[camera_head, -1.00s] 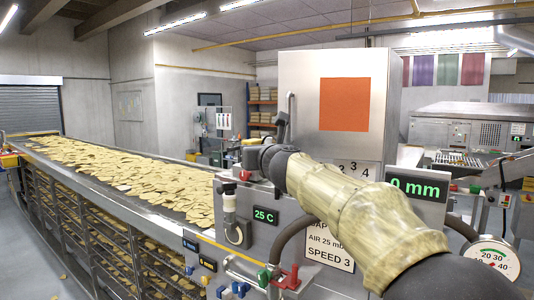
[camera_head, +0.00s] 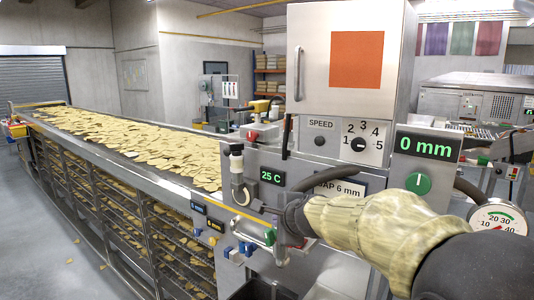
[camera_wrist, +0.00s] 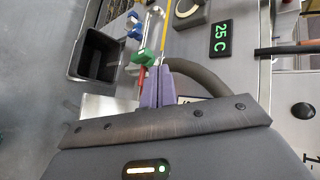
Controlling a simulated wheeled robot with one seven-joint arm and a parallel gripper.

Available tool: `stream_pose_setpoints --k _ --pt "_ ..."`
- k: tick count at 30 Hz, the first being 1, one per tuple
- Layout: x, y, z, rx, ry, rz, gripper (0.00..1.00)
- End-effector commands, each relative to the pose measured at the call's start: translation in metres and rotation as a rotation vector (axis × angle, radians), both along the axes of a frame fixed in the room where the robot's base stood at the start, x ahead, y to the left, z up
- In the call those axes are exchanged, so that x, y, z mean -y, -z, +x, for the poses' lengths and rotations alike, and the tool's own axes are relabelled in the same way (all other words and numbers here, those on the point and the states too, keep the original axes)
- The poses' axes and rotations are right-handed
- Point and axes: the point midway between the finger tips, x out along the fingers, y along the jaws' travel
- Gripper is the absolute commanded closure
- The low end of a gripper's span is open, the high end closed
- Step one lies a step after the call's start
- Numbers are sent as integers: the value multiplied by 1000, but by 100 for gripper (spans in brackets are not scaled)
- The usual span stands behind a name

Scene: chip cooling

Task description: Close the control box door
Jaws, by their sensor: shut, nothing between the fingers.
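The control box door (camera_head: 312,75) is a pale metal panel with an orange square and a vertical handle (camera_head: 297,73) on its left side. In the head view it looks flat against the front of its box, with no clear gap showing. My gripper (camera_head: 290,222) is well below the door, in front of the lower machine panel, and its fingers are hard to make out there. In the wrist view the purple fingers (camera_wrist: 155,86) are together with nothing between them. The door is not seen in the wrist view.
Below the box are the SPEED dial (camera_head: 361,144), a 25 C display (camera_head: 272,177) and a 0 mm display (camera_head: 424,146). Coloured valves (camera_wrist: 138,55) and a grey hose (camera_wrist: 205,77) are close to my fingers. A chip conveyor (camera_head: 130,150) runs to the left.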

Motion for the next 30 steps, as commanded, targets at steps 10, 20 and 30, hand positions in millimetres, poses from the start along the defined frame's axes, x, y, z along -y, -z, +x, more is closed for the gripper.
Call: stream_pose_setpoints --k 10,20,30 --pt "67 203 -168 -311 -816 -884 100" --pt "94 251 -247 -397 -1240 -1096 100" --pt "93 250 -245 -395 -1234 -1095 100"
